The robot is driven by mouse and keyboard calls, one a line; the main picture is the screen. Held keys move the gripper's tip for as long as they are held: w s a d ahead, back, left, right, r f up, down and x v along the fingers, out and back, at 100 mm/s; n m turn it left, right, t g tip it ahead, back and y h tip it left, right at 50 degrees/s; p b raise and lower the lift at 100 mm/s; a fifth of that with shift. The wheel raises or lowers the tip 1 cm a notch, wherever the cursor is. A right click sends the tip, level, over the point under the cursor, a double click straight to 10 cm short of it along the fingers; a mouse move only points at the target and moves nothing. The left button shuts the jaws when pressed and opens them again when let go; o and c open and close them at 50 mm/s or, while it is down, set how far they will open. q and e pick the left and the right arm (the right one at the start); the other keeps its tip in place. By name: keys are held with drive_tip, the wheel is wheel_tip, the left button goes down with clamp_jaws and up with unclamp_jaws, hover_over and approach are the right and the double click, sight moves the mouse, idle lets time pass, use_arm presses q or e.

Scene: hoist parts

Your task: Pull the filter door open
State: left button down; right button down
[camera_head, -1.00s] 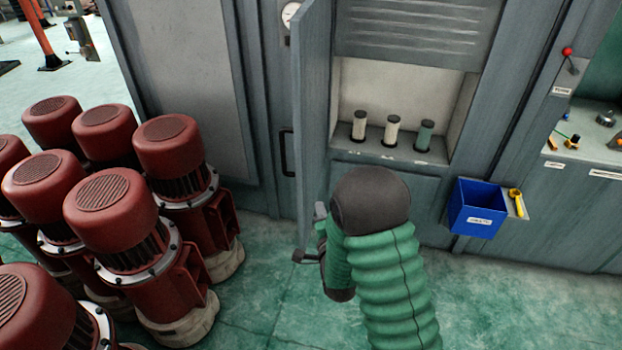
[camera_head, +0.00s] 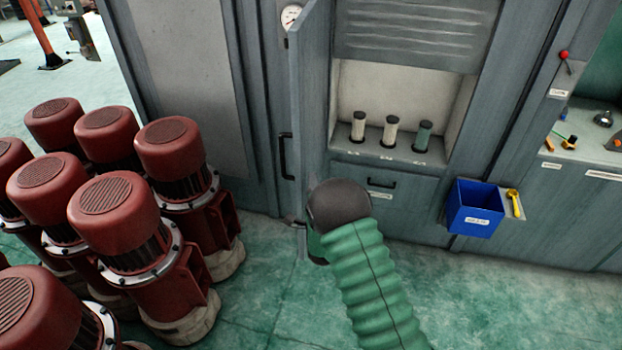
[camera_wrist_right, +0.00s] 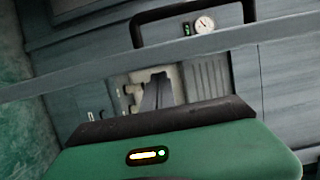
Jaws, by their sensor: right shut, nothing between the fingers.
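The grey filter door (camera_head: 311,110) stands swung out from the cabinet, seen nearly edge-on in the head view. Its black handle (camera_head: 287,156) is on the left side of the door, and nothing grips it. Three filter cartridges (camera_head: 390,131), two pale and one green, stand in the uncovered niche right of the door. My right gripper (camera_head: 297,223) is shut and empty by the door's lower edge, below the handle; my forearm partly hides it, and contact is unclear. A black handle (camera_wrist_right: 190,20) also shows in the right wrist view. My left gripper is out of view.
Several red motors (camera_head: 112,205) crowd the floor at left, close to the door. A blue bin (camera_head: 474,208) hangs on the cabinet at right, beside a yellow tool (camera_head: 515,203). A pressure gauge (camera_head: 290,16) is behind the door's top. Green floor is clear in front.

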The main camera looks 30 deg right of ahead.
drive_tip(key=shift+w+a, duration=0.2)
drive_tip(key=shift+a, duration=0.2)
